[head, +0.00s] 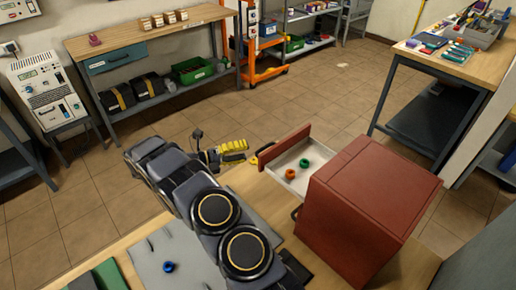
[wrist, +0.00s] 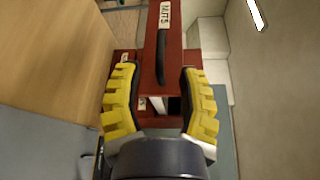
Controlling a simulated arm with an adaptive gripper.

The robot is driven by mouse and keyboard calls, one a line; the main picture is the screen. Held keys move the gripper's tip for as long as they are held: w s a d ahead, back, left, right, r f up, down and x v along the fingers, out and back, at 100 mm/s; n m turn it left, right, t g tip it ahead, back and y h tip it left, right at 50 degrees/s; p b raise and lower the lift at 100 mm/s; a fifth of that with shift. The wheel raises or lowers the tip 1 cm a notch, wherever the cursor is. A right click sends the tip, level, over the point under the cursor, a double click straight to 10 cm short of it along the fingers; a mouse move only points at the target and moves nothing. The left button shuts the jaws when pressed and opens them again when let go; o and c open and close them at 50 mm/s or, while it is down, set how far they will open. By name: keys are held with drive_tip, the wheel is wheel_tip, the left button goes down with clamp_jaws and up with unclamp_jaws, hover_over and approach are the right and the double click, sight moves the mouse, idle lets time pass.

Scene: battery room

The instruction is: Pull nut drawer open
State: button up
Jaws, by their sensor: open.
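The red cabinet (head: 365,200) stands on the wooden bench at the right in the head view. Its nut drawer (head: 312,160) is pulled out, showing a pale tray with an orange nut (head: 290,174) and a green nut (head: 304,163) in it. The red drawer front (head: 285,146) faces my gripper. In the wrist view, the drawer front (wrist: 164,50) carries a NUTS label and a dark handle (wrist: 162,58). My gripper (head: 236,151), with yellow ribbed fingers, is open and empty left of the drawer front. In the wrist view my gripper (wrist: 157,70) has its fingers spread either side of the front.
A blue nut (head: 168,267) lies on a grey mat (head: 170,250) at the bench's front left. A workbench with a green bin (head: 193,71) stands at the back. Another table (head: 450,60) with tools stands at the right. The tiled floor between is mostly clear.

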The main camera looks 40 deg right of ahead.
drive_tip(key=v, duration=0.5)
drive_tip(key=shift+w+a, duration=0.1)
drive_tip(key=shift+a, duration=0.2)
